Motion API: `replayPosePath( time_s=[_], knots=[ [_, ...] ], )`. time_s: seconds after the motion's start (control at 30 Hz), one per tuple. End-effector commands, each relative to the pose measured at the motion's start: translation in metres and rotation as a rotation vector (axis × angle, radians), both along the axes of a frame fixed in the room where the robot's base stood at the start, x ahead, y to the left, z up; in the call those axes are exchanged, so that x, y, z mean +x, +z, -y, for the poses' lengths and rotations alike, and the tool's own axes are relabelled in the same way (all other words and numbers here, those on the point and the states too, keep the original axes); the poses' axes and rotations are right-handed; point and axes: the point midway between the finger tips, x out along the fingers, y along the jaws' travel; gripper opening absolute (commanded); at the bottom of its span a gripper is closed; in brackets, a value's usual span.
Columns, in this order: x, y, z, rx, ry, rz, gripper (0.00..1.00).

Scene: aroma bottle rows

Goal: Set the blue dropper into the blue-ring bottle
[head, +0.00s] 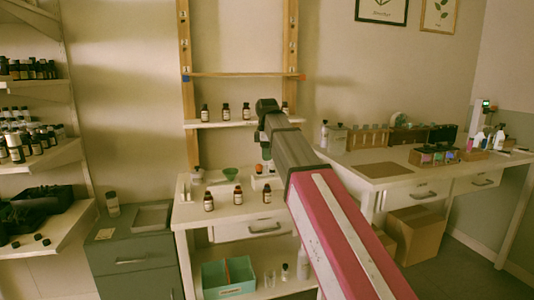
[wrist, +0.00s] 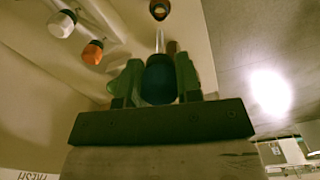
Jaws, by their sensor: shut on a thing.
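In the wrist view my gripper (wrist: 160,78) is shut on the blue dropper (wrist: 159,82). Its dark blue bulb sits between the two green fingers, and its glass tube points toward the top of the picture. A dark round bottle (wrist: 159,9) shows at the top edge, in line with the tube and apart from it. I cannot tell its ring colour. In the head view my arm's end is above the white desk, and the dropper is too small to make out. Three dark bottles with white labels stand on the desk: left (head: 208,201), middle (head: 238,197) and right (head: 267,194). Their ring colours cannot be told.
An orange-topped dropper (wrist: 92,52) and a white-topped one (wrist: 62,24) show at the wrist view's upper left. Several bottles stand on the shelf (head: 217,124) behind the desk. A green bowl (head: 230,174) sits at the desk's back. The desk front (head: 222,217) is clear.

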Motion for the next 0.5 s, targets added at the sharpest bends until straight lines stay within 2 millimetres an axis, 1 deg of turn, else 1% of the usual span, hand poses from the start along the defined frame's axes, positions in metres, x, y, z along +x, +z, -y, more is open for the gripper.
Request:
replayPosePath(
  time_s=[0.5],
  knots=[
    [0.000, -0.029, 0.000, 0.000, 0.000, 0.000, 0.26]
  ],
)
